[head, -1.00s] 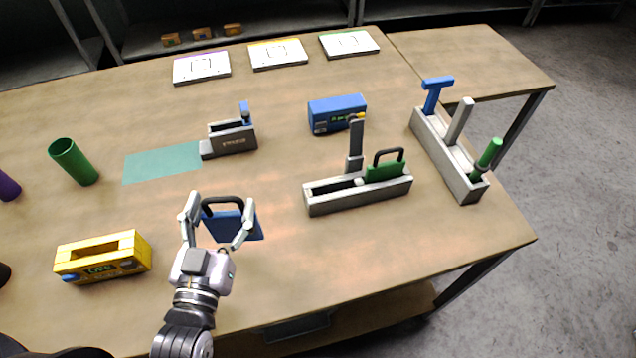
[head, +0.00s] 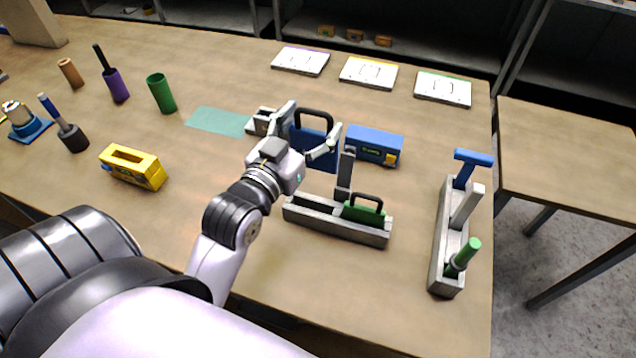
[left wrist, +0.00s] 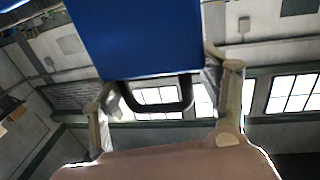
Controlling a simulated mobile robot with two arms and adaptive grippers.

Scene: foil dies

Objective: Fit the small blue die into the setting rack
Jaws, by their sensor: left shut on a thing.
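The small blue die (head: 317,148), a flat blue plate with a black loop handle, is held in my left gripper (head: 304,136). The gripper's fingers are shut on it from both sides. In the left wrist view the blue die (left wrist: 140,35) fills the upper middle, its handle between the fingers (left wrist: 160,105). The setting rack (head: 318,226) is a long grey trough in front of and below the die. A green die (head: 364,214) with a black handle stands in its right part, and a grey upright post rises near its middle. My right gripper is not in view.
A blue box (head: 374,146) stands just right of the held die. A tool rack (head: 440,250) with several handles stands at the right edge. A yellow box (head: 133,167) is left. The front table is clear.

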